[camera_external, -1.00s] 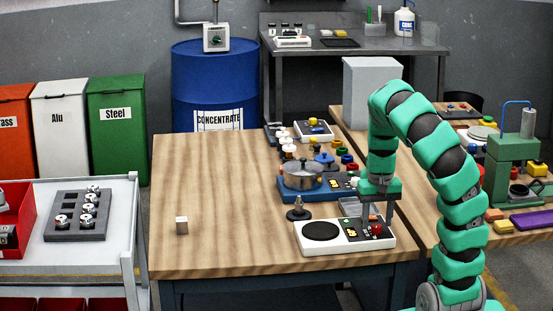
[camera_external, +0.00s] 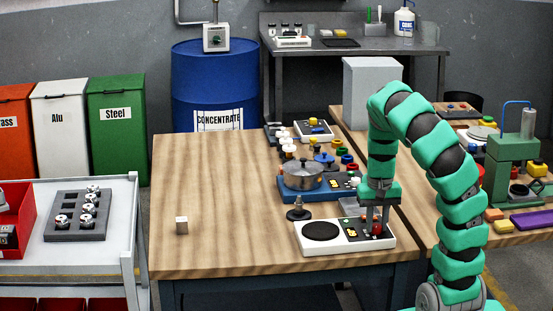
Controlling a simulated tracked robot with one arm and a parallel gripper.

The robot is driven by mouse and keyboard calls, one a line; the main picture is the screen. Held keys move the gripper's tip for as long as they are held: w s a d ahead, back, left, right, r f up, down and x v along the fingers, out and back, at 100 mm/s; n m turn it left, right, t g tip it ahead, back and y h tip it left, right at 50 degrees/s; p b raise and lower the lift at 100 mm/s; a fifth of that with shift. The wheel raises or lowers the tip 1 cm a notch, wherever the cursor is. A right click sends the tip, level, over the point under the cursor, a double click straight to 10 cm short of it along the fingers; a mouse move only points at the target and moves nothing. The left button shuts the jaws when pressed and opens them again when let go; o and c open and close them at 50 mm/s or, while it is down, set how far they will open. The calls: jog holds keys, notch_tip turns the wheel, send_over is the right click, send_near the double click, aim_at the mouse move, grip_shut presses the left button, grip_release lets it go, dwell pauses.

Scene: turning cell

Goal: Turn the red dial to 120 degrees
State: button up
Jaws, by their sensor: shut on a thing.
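The red dial (camera_external: 377,230) is on the right part of a white panel (camera_external: 317,248) near the front right of the wooden table. The panel also bears a round black plate (camera_external: 321,230) and small dark and pale controls beside the dial. My gripper (camera_external: 376,224) points straight down over the panel, its fingers on either side of the red dial, shut on it. The fingers partly hide the dial, and its angle marks are too small to read.
A dark knobbed piece (camera_external: 299,211) stands just behind the panel. Behind it a steel pot (camera_external: 303,175) sits on a blue unit (camera_external: 287,193). A small pale block (camera_external: 182,225) stands at the left, and the table's left half (camera_external: 220,190) is otherwise clear.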

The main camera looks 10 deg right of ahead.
jog(key=m+p, duration=0.1)
jog(key=m, duration=0.2)
jog(key=m+p, duration=0.2)
jog(key=m, duration=0.3)
jog(key=shift+p, duration=0.4)
jog(key=m+p, duration=0.2)
jog(key=m, duration=0.2)
jog(key=shift+r+m+p, duration=0.15)
jog(key=shift+m+p, duration=0.15)
jog(key=shift+p, duration=0.1)
jog(key=m+p, duration=0.2)
jog(key=shift+m, duration=0.4)
jog(key=m+p, duration=0.6)
jog(key=shift+r+p, duration=0.1)
jog(key=shift+p, duration=0.3)
jog(key=m+p, duration=0.3)
jog(key=p, duration=0.1)
jog(key=shift+m+p, duration=0.4)
jog(key=shift+f+m+p, duration=0.2)
jog(key=shift+m+p, duration=0.4)
jog(key=shift+p, duration=0.1)
